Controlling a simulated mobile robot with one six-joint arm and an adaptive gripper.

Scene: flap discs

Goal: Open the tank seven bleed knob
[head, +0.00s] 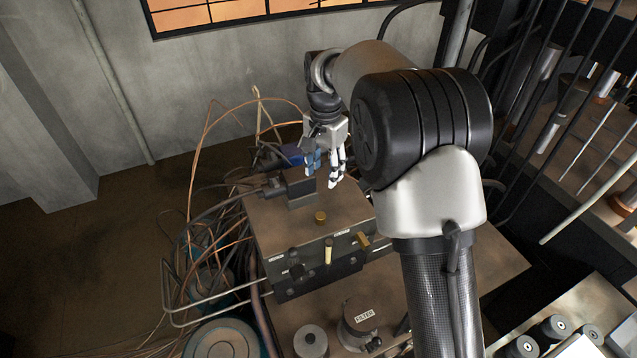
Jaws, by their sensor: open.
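My gripper (323,176) hangs fingers-down over the back of a grey-brown metal box, with its fingers apart and nothing seen between them. The box (290,232) carries a round brass knob (320,217) on its top, in front of and below my gripper and apart from it. On the front face are an upright brass handle (328,250), a tilted brass handle (362,240) and a black knob (296,270). Small white labels beside them are too small to read, so I cannot tell which control is the tank seven bleed knob.
A black block (300,188) stands on the box close to my gripper. Tangled cables and hoses (205,235) lie to the left, beside a bent metal rail (215,310). Dark bars and pipes (560,110) rise at right.

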